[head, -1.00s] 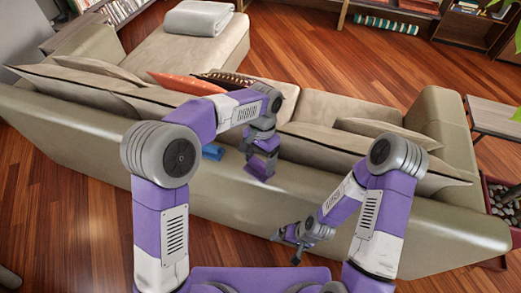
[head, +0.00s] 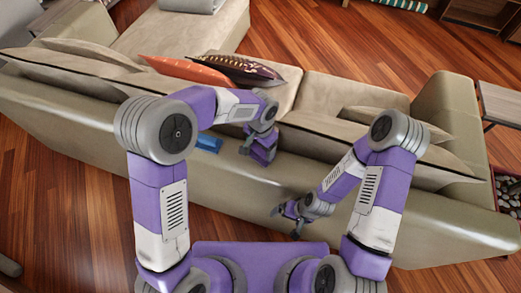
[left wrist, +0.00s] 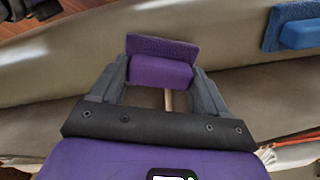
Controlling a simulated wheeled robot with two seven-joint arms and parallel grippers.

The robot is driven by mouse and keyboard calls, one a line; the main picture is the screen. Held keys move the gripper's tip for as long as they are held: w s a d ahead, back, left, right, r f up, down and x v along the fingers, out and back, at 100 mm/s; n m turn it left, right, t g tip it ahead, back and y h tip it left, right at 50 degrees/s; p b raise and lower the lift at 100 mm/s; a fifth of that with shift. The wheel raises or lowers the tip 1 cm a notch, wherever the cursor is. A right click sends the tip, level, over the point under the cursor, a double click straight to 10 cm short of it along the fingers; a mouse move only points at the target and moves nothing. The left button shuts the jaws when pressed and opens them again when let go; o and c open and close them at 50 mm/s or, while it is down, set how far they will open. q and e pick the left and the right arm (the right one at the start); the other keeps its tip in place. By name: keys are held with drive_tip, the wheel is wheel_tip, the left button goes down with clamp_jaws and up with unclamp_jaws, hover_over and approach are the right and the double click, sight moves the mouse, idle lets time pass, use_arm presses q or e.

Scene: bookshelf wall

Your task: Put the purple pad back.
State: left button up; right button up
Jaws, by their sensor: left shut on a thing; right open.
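The purple pad (left wrist: 163,45) shows in the left wrist view as a flat plate with a thick block handle. My left gripper (left wrist: 161,76) is shut on the block, with a finger on either side. In the head view my left gripper (head: 262,150) is over the sofa's back, right of a blue pad; I cannot clearly tell the pad from my own purple parts there. My right gripper (head: 290,220) is open and empty, lower, near the rear face of the sofa.
The blue pad (head: 209,142) is on the beige sofa's back (head: 330,180) and also shows in the left wrist view (left wrist: 300,30). An orange cushion (head: 187,70) and a dark patterned cushion (head: 245,70) lie on the seat. Bare wooden floor (head: 60,220) lies at the lower left.

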use_arm(q)
drive_tip(key=shift+f, duration=0.9)
drive_tip(key=o, duration=1.5)
drive_tip(key=shift+r, duration=0.1)
drive_tip(key=shift+c, duration=0.2)
wheel_tip(320, 180, up, 12)
drive_tip(key=p, duration=0.2)
